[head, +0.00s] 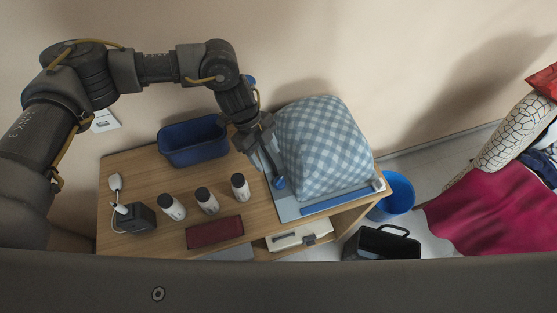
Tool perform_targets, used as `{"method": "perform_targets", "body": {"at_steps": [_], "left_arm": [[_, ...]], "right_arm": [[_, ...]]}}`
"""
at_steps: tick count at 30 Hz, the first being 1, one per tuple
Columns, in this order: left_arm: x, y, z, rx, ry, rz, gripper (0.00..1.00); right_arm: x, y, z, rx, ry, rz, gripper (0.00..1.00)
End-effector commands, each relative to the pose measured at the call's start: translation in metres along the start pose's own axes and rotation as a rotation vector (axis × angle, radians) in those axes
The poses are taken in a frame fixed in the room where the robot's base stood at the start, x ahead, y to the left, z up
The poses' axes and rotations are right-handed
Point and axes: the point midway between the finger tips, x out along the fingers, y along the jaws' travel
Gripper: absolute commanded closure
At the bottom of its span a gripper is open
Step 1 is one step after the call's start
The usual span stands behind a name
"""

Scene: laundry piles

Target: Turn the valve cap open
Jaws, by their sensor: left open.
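A blue-and-white checked, pillow-like bundle (322,147) sits on a flat grey-blue sheet at the right of the wooden table. My left gripper (272,168) is open and points down at the bundle's left side, very close to it. A small blue part (281,183) shows at the gripper's tips. I cannot tell whether it is the valve cap or part of the gripper, or whether anything touches it. No other valve cap can be made out. My right gripper is not in view.
The wooden table (130,177) holds a dark blue bin (193,141), several white bottles with black caps (207,201), a dark red case (214,232) and a black box (136,218). A blue bucket (398,194) and a black basket (381,244) stand on the floor at right.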

Motion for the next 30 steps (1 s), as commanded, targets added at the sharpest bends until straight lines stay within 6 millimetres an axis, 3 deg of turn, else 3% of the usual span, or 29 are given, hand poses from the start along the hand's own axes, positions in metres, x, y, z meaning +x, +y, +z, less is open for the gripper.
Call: {"method": "perform_targets", "body": {"at_steps": [7,12,21,30], "left_arm": [[0.003,-0.002,-0.002,0.003,-0.002,0.005,0.44],[0.023,-0.001,-0.003,0.005,-0.001,0.008,0.44],[0.078,0.000,-0.002,0.002,-0.001,0.005,0.44],[0.106,-0.001,-0.001,0.002,-0.001,0.002,0.44]], "right_arm": [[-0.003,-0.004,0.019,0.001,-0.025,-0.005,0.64],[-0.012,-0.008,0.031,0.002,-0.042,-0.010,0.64],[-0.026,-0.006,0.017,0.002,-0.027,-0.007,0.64],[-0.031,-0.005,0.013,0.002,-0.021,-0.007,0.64]]}}
